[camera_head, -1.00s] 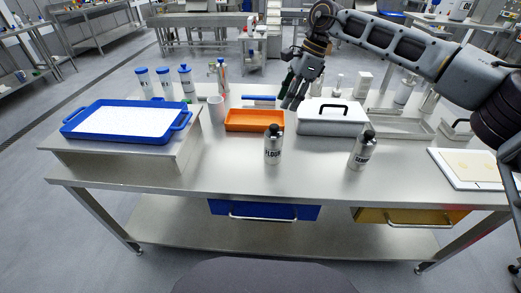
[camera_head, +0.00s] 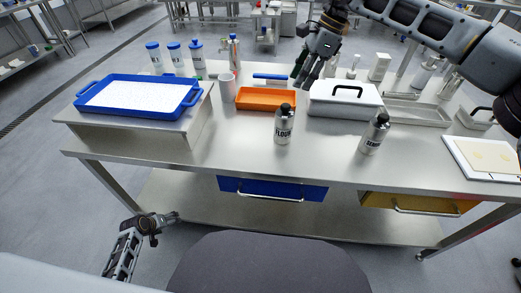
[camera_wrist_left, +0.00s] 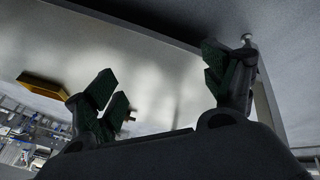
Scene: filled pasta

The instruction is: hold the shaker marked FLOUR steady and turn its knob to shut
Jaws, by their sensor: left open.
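The shaker marked FLOUR (camera_head: 282,130) is a silver bottle with a dark knob on top. It stands upright near the middle of the table. My left gripper (camera_head: 170,218) is low in front of the table, below its top and left of the shaker, well apart from it. In the left wrist view its fingers (camera_wrist_left: 165,85) are spread and empty under the table. My right gripper (camera_head: 304,80) hangs behind the shaker, above the gap between the orange tray and the white lidded box. Its opening is too small to judge.
A second silver shaker (camera_head: 375,133) stands to the right. Behind are an orange tray (camera_head: 266,106) and a white lidded box (camera_head: 345,111). A blue tray (camera_head: 187,110) rests on a raised stand at left. The tabletop around the FLOUR shaker's front is clear.

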